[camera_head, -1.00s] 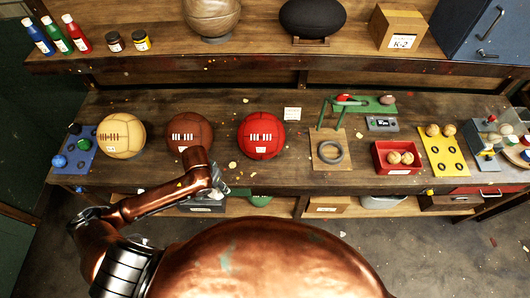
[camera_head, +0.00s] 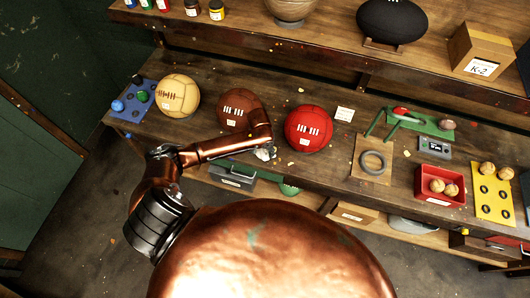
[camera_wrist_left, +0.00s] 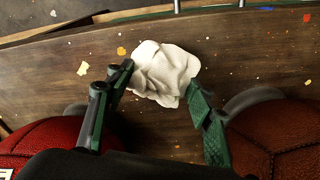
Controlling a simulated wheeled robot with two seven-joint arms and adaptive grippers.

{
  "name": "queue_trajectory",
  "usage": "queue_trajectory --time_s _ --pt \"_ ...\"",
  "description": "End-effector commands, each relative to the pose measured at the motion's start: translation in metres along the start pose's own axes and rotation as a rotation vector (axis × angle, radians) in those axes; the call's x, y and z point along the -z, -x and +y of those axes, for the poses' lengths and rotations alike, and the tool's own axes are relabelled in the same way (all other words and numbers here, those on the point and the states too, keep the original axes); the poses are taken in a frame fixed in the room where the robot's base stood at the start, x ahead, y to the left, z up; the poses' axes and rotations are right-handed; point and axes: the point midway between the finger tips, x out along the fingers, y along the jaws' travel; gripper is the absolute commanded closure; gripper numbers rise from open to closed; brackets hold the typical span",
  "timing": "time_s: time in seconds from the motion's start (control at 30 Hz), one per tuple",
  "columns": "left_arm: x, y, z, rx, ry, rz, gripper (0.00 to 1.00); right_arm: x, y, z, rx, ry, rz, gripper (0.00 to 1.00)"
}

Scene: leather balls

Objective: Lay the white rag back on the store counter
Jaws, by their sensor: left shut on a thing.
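The white rag (camera_wrist_left: 163,74) is a crumpled bundle between the green-and-dark fingers of my left gripper (camera_wrist_left: 160,95) in the left wrist view. The gripper is shut on it. Beneath it is the wooden store counter (camera_wrist_left: 245,60); I cannot tell whether the rag touches the wood. In the head view a small white bit of the rag (camera_head: 264,154) shows at the end of my left arm, near the counter's front edge, between and in front of the brown ball and the red ball. The arm hides most of the gripper there. My right gripper is not in view.
The brown ball (camera_head: 236,105) and red ball (camera_head: 309,129) stand close to the left gripper. A tan ball (camera_head: 178,96) is further left. A grey ring (camera_head: 373,162) on a board and a red tray (camera_head: 438,197) are to the right. A shelf (camera_head: 240,35) runs behind.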

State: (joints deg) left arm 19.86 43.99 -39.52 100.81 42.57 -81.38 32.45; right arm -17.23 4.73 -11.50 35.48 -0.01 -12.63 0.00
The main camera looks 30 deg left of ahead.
Motion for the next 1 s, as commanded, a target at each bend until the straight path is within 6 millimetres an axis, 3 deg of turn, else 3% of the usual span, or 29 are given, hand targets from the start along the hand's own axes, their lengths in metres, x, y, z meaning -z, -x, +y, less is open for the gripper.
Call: queue_trajectory --time_s 0.23,0.63,0.67,0.9,1.0 --pt "-0.001 -0.031 -0.002 0.002 0.001 -0.001 0.74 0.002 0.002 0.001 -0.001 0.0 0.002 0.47" --pt "-0.002 -0.037 -0.002 0.001 0.0 0.0 0.74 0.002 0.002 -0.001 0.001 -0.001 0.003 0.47" --pt "-0.002 -0.037 -0.002 0.001 0.0 0.0 0.5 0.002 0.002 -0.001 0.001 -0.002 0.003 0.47" --pt "-0.002 -0.037 -0.002 0.001 0.0 0.0 0.33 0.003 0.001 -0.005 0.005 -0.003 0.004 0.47" --pt "-0.002 -0.037 -0.002 0.001 0.0 0.0 0.33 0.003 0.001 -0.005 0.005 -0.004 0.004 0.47"
